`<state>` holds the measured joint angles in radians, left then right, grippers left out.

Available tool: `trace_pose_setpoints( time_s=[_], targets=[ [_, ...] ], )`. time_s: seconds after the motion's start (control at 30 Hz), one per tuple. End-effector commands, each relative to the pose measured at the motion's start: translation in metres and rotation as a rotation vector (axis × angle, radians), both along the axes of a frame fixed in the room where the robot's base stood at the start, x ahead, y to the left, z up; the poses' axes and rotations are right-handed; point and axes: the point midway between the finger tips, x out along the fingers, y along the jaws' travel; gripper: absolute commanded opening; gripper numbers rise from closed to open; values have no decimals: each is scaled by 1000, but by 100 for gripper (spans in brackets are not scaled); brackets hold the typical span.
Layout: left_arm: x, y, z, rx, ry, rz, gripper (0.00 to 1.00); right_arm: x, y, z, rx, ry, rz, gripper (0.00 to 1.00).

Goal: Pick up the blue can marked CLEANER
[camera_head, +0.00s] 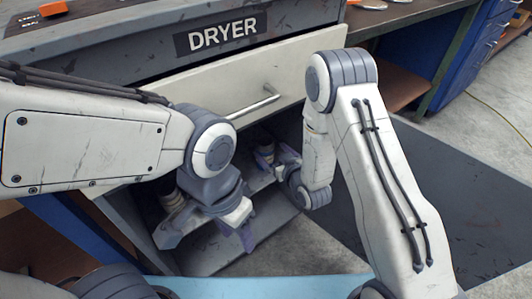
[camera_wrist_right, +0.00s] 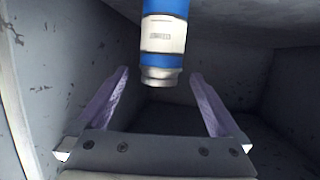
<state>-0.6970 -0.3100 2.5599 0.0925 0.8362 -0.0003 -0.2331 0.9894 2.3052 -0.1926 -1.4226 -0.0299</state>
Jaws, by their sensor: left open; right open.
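A blue can (camera_wrist_right: 165,52) with a white label band and a pale metal end shows in the right wrist view. Its small label print is too blurred to read. My right gripper (camera_wrist_right: 160,73) is open, and the can's end appears between its two purple fingers. I cannot tell whether they touch it. In the head view, my right gripper (camera_head: 266,158) reaches into the open space under the drawer, and I cannot make out the can clearly there. My left gripper (camera_head: 240,225) is open and lower, in front of the same space.
The grey cabinet's DRYER sign (camera_head: 222,35) sits above a cream drawer front (camera_head: 190,88) with a bar handle (camera_head: 254,104). Grey walls (camera_wrist_right: 60,55) close in around my right gripper. A dark mat (camera_head: 480,215) covers the floor at right.

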Motion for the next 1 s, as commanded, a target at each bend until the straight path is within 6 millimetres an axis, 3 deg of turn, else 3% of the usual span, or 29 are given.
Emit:
trace_pose_setpoints(
  time_s=[0.13,0.37,0.63,0.97,1.0],
  targets=[
    [0,0,-9,0,0,0,50,21,10,-9,0,-3,0,100],
    [0,0,-15,0,0,0,50,37,17,-15,0,-1,0,100],
    [0,0,-33,0,0,0,50,69,32,-31,-1,0,0,100],
    [0,0,-33,0,0,0,50,76,36,-31,-2,1,0,100],
    [0,0,-33,0,0,0,50,76,36,-31,-2,1,0,88]
  ],
)
